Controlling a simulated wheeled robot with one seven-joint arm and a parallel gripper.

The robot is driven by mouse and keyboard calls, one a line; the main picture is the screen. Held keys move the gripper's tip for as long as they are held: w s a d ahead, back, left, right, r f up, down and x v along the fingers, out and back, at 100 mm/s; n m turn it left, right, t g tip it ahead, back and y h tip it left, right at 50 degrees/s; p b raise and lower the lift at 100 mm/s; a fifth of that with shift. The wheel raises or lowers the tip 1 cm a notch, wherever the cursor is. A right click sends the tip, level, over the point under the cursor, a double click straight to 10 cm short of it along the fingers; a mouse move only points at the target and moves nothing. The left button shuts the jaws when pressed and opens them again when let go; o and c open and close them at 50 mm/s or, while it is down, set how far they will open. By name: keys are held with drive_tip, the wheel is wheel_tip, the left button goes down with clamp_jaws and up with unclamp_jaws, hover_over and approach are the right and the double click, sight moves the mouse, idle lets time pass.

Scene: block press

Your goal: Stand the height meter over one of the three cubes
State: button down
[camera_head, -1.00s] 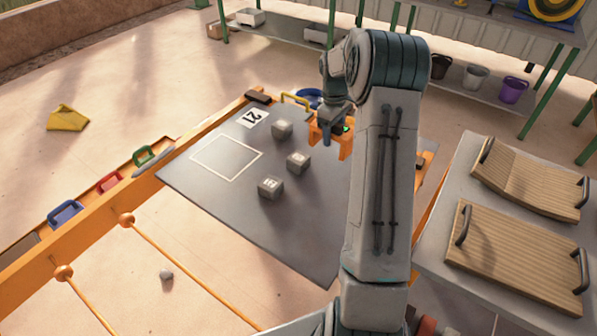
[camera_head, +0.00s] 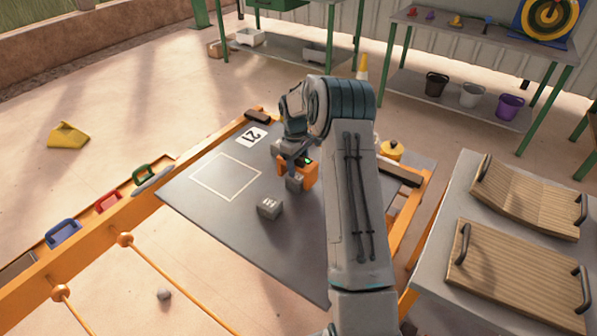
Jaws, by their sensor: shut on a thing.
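The height meter (camera_head: 311,173) is an orange frame with a small green display, over the grey board (camera_head: 240,226). My gripper (camera_head: 293,156) is shut on its top. One grey cube (camera_head: 294,183) shows at the meter's near left side, partly covered by it. Whether the meter's legs stand around this cube or touch the board, I cannot tell. A second grey cube (camera_head: 270,206) with a white mark lies nearer, apart from the meter. A third grey cube (camera_head: 277,147) is mostly hidden by my gripper and arm.
A white square outline (camera_head: 226,176) and a card marked 21 (camera_head: 253,136) are on the board left of the meter. A yellow-lidded pot (camera_head: 391,151) stands behind my arm. A side table (camera_head: 450,285) with wooden trays is at the right. The board's left part is clear.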

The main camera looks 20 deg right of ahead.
sight(299, 177)
drive_tip(key=shift+f, duration=1.8)
drive_tip(key=shift+f, duration=0.15)
drive_tip(key=shift+c, duration=2.4)
unclamp_jaws()
